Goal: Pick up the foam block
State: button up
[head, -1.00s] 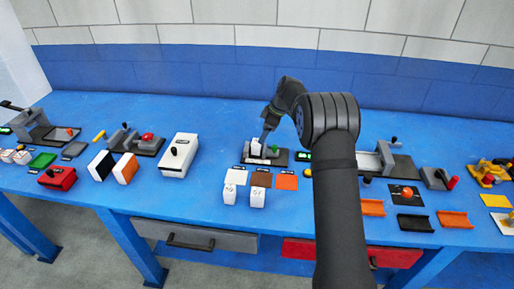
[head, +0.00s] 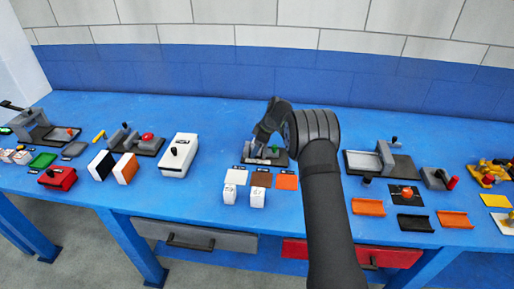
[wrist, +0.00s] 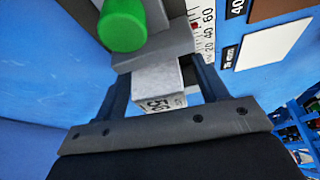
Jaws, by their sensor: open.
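A pale grey-white foam block (wrist: 157,80) with a printed number, partly hidden, sits in a grey fixture in the wrist view. My gripper (wrist: 164,78) is open, with one finger on each side of the block. I cannot tell whether either finger touches it. In the head view my gripper (head: 258,150) is down at the fixture (head: 265,159) on the blue bench and hides the block. Two more white numbered blocks, one at left (head: 229,193) and one at right (head: 258,198), stand in front of the fixture.
The fixture has a green knob (wrist: 122,25) and a ruler scale (wrist: 203,30) close to the fingers. White, brown and orange flat pads (head: 261,180) lie in front of it. A white box (head: 179,156) stands to the left. The bench behind is clear.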

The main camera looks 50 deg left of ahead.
jog(key=c, duration=1.2)
jog(key=shift+o, duration=0.2)
jog(key=shift+r, duration=0.1)
notch_tip(320, 180, up, 4)
jog(key=shift+f, duration=0.1)
jog(key=w+d+r, duration=0.6)
jog(key=d+r, duration=0.1)
jog(key=d, duration=0.2)
jog(key=shift+n, duration=0.6)
jog(key=s+a, duration=0.2)
jog(key=s+a+f, duration=0.1)
jog(key=s+a, duration=0.1)
jog(key=a, duration=0.1)
jog(key=s+a, duration=0.2)
jog(key=a, duration=0.1)
jog(key=shift+a+f, duration=0.1)
jog(key=shift+f, duration=2.65)
